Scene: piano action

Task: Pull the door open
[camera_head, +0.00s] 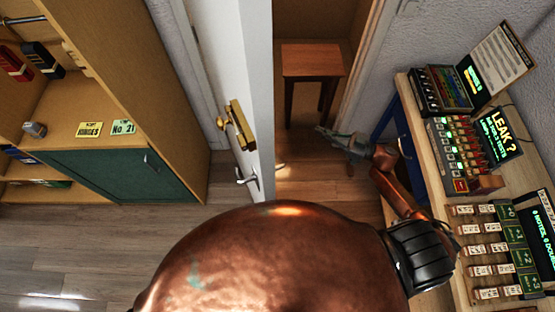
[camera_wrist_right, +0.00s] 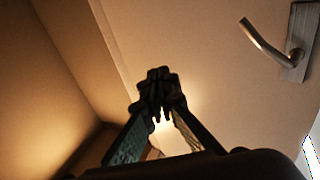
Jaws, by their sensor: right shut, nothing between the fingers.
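The white door (camera_head: 222,50) stands open in the head view, its free edge toward me and its left face showing. A brass plate with a handle (camera_head: 238,125) and a silver lever (camera_head: 246,175) are on that face. My right gripper (camera_head: 322,131) is in the doorway, right of the door edge and apart from it. It is shut and empty. In the right wrist view the shut fingers (camera_wrist_right: 159,88) point up toward a pale door face (camera_wrist_right: 210,60) with a metal lever handle (camera_wrist_right: 268,45) at upper right, not touched. My left gripper is out of view.
A wooden stool (camera_head: 312,62) stands beyond the doorway. A bench (camera_head: 462,285) with electronic panels (camera_head: 466,150) lies close to my right arm. A wooden shelf unit with a green cabinet door (camera_head: 120,170) is at left. Floor (camera_head: 60,250) is clear at lower left.

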